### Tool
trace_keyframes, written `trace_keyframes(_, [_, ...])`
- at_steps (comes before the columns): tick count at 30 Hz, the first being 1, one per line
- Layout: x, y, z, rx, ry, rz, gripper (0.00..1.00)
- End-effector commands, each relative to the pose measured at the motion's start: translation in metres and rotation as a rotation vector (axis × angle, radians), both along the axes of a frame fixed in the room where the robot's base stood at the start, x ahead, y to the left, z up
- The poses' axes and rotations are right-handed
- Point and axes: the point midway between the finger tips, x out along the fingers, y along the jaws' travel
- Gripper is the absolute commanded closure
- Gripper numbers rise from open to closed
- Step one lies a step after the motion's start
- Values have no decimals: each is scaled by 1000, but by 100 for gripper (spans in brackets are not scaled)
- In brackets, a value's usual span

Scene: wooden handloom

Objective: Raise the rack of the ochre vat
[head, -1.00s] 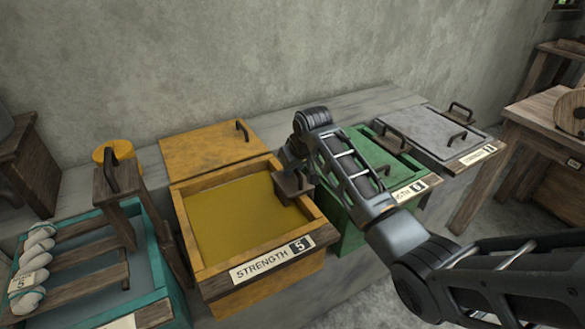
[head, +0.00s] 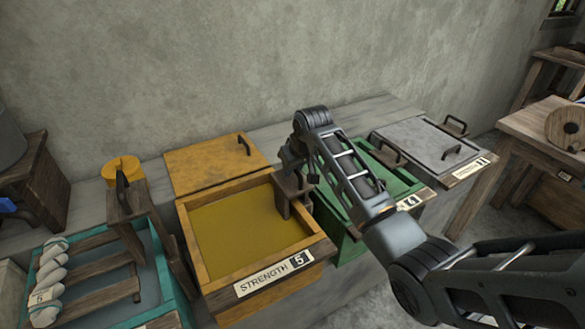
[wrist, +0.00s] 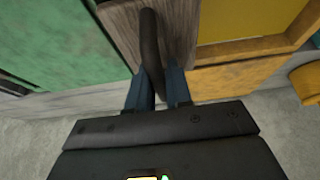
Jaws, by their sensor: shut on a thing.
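The ochre vat (head: 222,279) stands in the middle of the head view, lid off, full of mustard-coloured dye, with a label reading STRENGTH 5. Its rack (head: 292,196) shows as a dark wooden post with a block on top at the vat's right inner side; any lower part is hidden in the dye. My gripper (wrist: 160,82) is shut on the rack's dark curved handle (wrist: 149,35), seen between the fingers in the wrist view. In the head view my arm hides the handle and fingers.
The ochre lid (head: 215,165) lies behind the vat. A teal vat (head: 178,275) with a raised rack and pale skein (head: 48,275) is at left. A green vat (head: 408,190) is close at right, partly behind my arm, with a grey-lidded vat (head: 430,143) beyond.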

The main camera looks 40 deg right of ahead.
Motion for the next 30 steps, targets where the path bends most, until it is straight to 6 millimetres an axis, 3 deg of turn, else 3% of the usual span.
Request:
trace_keyframes(3, [0,1,16,0,-1,2,100])
trace_keyframes(30, [1,1,93,-1,-4,3,100])
